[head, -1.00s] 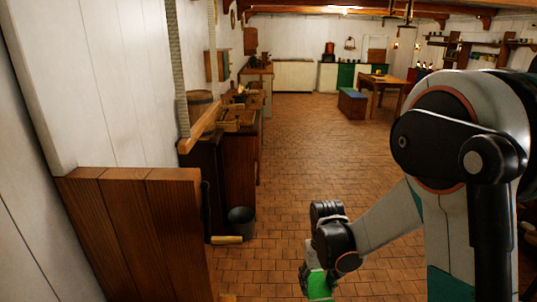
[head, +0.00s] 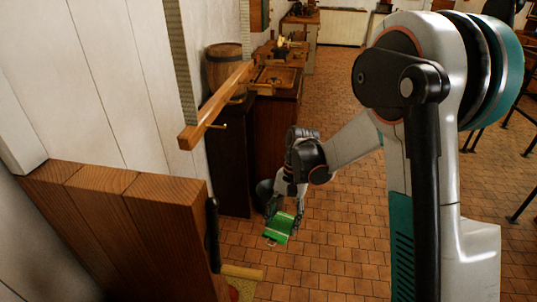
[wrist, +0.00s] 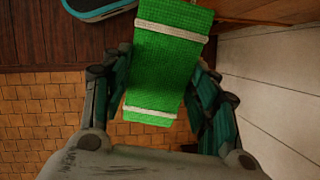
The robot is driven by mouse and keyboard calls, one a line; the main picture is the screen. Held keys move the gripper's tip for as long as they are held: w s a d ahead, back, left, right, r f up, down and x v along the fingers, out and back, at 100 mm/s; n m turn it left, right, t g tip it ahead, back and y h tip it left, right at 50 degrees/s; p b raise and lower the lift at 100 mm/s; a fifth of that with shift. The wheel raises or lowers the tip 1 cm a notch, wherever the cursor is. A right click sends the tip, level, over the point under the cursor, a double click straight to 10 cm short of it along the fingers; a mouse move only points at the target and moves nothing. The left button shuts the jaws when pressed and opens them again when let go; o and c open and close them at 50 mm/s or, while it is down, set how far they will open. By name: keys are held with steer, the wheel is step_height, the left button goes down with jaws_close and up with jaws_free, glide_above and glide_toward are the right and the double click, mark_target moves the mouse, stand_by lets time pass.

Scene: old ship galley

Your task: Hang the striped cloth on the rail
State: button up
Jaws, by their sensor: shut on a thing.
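The striped cloth (head: 279,228) is green with pale stripes and hangs from my gripper (head: 286,209) in the head view, above the tiled floor. In the wrist view the cloth (wrist: 165,62) lies between the fingers of my gripper (wrist: 160,100), with two pale bands across it. My gripper is shut on the cloth. A wooden rail (head: 222,100) with brass pegs runs along the white wall, left of and above my gripper, apart from the cloth. No rail is clear in the wrist view.
A brown plank panel (head: 130,225) with a black handle stands at the near left. Behind the rail are a barrel (head: 225,70) and a dark cabinet (head: 230,165) with crates. A yellow item (head: 242,272) sits low by the panel.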

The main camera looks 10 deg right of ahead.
steer(key=a+r+m+y, duration=0.1)
steer(key=m+y, duration=0.1)
steer(key=w+a+r+m+y, duration=0.1)
steer(key=r+m+y, duration=0.1)
steer(key=shift+w+a, duration=0.15)
step_height(320, 180, up, 18)
steer(key=w+r+m+t+y+b, duration=0.1)
steer(key=w+m+t+y+b, duration=0.1)
steer(key=m+t+y, duration=0.8)
steer(key=f+x, duration=0.1)
steer(key=x, duration=0.5)
steer(key=shift+s+a, duration=0.2)
steer(key=shift+s, duration=0.1)
steer(key=shift+b+x, duration=0.45)
steer(key=shift+x, duration=1)
steer(key=shift+a+f+b, duration=0.25)
steer(key=shift+f+b, duration=0.25)
stand_by(0.7)
stand_by(0.4)
steer(key=o, duration=1.2)
steer(key=shift+c, duration=0.2)
